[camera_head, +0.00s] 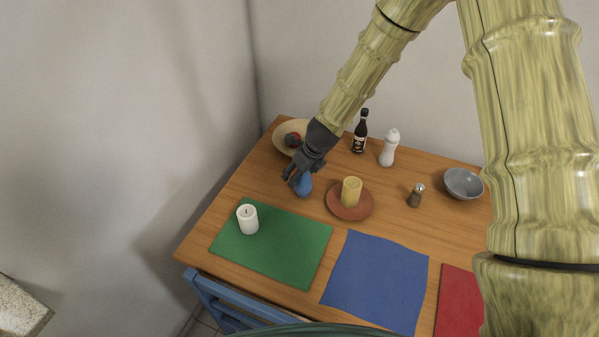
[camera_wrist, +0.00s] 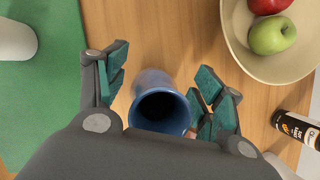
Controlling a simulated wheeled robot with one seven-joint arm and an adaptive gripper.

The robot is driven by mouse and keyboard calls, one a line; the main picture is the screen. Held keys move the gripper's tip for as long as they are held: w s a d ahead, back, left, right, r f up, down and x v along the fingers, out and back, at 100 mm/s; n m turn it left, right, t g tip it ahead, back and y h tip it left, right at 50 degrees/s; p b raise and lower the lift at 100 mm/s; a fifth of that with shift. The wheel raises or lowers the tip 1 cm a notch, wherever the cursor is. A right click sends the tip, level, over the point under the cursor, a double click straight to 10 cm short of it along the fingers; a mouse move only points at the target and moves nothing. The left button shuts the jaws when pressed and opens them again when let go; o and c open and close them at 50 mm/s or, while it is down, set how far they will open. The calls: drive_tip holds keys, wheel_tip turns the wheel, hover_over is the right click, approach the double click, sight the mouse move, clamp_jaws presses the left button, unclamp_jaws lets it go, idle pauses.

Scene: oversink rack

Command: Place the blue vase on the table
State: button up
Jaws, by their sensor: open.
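The blue vase (camera_head: 304,185) stands upright on the wooden table (camera_head: 276,203), between the fruit bowl and the yellow candle. In the wrist view the vase (camera_wrist: 160,104) is seen from above, its dark round mouth facing the camera. My gripper (camera_head: 295,180) is over the vase, pointing down. In the wrist view my gripper (camera_wrist: 162,88) is open, with one green-padded finger on each side of the vase. A gap shows on the left side; the right finger is close to the rim, and I cannot tell if it touches.
A bowl (camera_wrist: 245,50) with apples is close by my gripper. A dark bottle (camera_head: 360,135), white shaker (camera_head: 389,148), yellow candle (camera_head: 351,191) on a saucer, pepper shaker (camera_head: 415,196) and grey bowl (camera_head: 463,183) stand rightward. A white candle (camera_head: 247,219) stands on the green mat (camera_head: 280,245).

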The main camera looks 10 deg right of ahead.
drive_tip(key=v, duration=1.2)
drive_tip(key=shift+b, duration=0.4)
drive_tip(key=shift+f, duration=0.1)
